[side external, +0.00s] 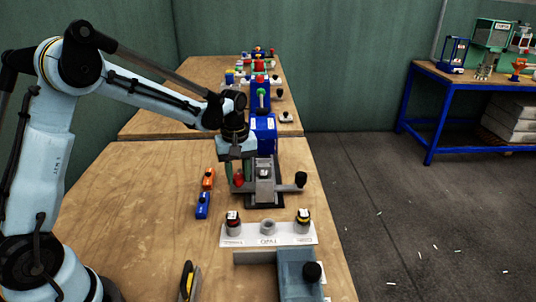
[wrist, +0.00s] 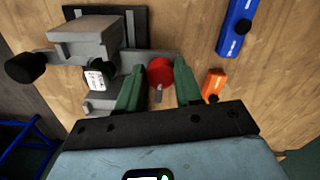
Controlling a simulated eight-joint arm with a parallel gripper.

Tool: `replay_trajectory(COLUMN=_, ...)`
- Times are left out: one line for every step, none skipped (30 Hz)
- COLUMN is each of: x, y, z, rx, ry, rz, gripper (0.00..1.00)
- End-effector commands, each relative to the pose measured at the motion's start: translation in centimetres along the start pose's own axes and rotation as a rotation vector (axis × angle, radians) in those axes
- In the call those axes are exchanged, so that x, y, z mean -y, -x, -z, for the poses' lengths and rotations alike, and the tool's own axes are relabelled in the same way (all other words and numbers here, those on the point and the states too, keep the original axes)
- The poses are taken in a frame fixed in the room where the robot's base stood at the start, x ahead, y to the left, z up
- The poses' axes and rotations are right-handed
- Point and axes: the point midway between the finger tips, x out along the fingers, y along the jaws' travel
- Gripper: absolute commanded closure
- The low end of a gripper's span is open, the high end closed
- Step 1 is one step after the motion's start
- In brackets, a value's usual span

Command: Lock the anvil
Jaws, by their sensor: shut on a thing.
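A grey press (side external: 264,188) stands on a black base plate near the middle of the bench; it also shows at the upper left of the wrist view (wrist: 85,45). A red knob (wrist: 160,71) sits at its side and shows small in the side view (side external: 239,181). My gripper (wrist: 158,76) has its green fingers on either side of the red knob, shut on it. A small black-and-white labelled piece (wrist: 97,78) sits within the press. A black ball-ended handle (wrist: 25,67) sticks out from the press side away from my gripper. The anvil's lock state cannot be told.
An orange block (side external: 208,179) and a blue block (side external: 202,206) lie left of the press. A white labelled rack (side external: 285,240) with round holders stands in front, before a grey-blue device (side external: 297,275). A blue machine (side external: 264,130) stands behind. Bare bench lies at left.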

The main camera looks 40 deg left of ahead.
Motion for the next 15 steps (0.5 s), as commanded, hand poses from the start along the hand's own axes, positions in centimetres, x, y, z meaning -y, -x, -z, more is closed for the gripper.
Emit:
replay_trajectory(x=0.01, y=0.03, z=0.00, rx=0.000, ry=-0.014, rz=0.000, gripper=0.96)
replay_trajectory(x=0.01, y=0.04, z=0.00, rx=0.000, ry=-0.025, rz=0.000, gripper=0.96)
replay_trajectory(x=0.02, y=0.04, z=0.00, rx=0.001, ry=-0.043, rz=0.000, gripper=0.96)
replay_trajectory(x=0.02, y=0.04, z=0.00, rx=0.001, ry=-0.058, rz=0.000, gripper=0.96)
replay_trajectory(x=0.03, y=0.04, z=0.00, rx=0.001, ry=-0.075, rz=0.000, gripper=0.96)
replay_trajectory(x=0.04, y=0.04, z=0.00, rx=0.001, ry=-0.101, rz=0.000, gripper=0.96)
replay_trajectory(x=0.05, y=0.05, z=0.00, rx=0.001, ry=-0.121, rz=0.000, gripper=0.96)
replay_trajectory(x=0.06, y=0.05, z=0.00, rx=0.001, ry=-0.144, rz=0.000, gripper=0.96)
replay_trajectory(x=0.07, y=0.05, z=0.01, rx=0.001, ry=-0.176, rz=0.000, gripper=0.96)
replay_trajectory(x=0.08, y=0.05, z=0.01, rx=0.001, ry=-0.202, rz=0.000, gripper=0.96)
replay_trajectory(x=0.09, y=0.05, z=0.01, rx=0.001, ry=-0.228, rz=0.000, gripper=0.96)
replay_trajectory(x=0.10, y=0.05, z=0.01, rx=0.001, ry=-0.265, rz=0.000, gripper=0.96)
replay_trajectory(x=0.11, y=0.06, z=0.01, rx=0.001, ry=-0.293, rz=0.000, gripper=0.96)
replay_trajectory(x=0.12, y=0.06, z=0.02, rx=0.001, ry=-0.321, rz=0.000, gripper=0.96)
replay_trajectory(x=0.13, y=0.06, z=0.02, rx=0.001, ry=-0.360, rz=0.000, gripper=0.96)
